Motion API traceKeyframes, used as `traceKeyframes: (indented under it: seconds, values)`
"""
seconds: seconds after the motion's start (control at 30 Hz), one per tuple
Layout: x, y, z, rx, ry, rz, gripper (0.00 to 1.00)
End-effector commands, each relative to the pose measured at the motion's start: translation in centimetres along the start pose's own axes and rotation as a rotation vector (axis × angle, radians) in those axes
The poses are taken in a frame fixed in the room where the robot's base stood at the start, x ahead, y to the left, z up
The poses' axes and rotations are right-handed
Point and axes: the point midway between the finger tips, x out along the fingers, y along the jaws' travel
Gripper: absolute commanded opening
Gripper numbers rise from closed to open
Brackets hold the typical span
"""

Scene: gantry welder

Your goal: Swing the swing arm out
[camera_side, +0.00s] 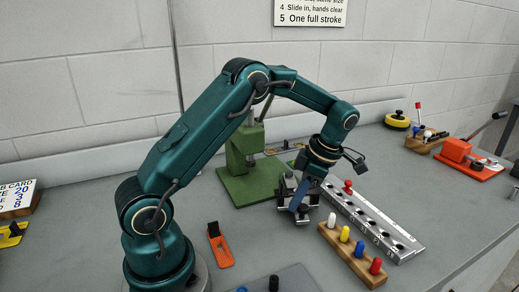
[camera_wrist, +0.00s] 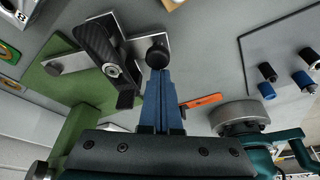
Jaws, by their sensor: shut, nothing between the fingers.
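The swing arm (camera_wrist: 106,45) shows in the wrist view as a dark, textured bar with a round pivot, over a light metal plate (camera_wrist: 150,24). A round black knob (camera_wrist: 157,50) is right at my fingertips. My gripper (camera_wrist: 158,76) has its blue fingers shut and empty; its tips overlap the knob's lower edge in the picture, and I cannot tell if they touch it. In the side view, my gripper (camera_side: 298,202) points down in front of the green press, and hides most of the swing arm and its plate (camera_side: 306,217).
The green press (camera_side: 242,165) stands just behind my gripper. A numbered metal rail (camera_side: 365,222) with a red peg and a wooden block (camera_side: 350,252) of coloured pegs are to the right. An orange-handled tool (camera_side: 220,246) lies left. The bench between it and my gripper is clear.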

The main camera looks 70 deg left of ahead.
Motion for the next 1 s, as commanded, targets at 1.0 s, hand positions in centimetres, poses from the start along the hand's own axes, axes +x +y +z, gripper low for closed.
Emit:
traceKeyframes:
  seconds: [1.0]
  values:
    - [-8.2,1.0,0.0,0.001,-0.003,0.003,0.0]
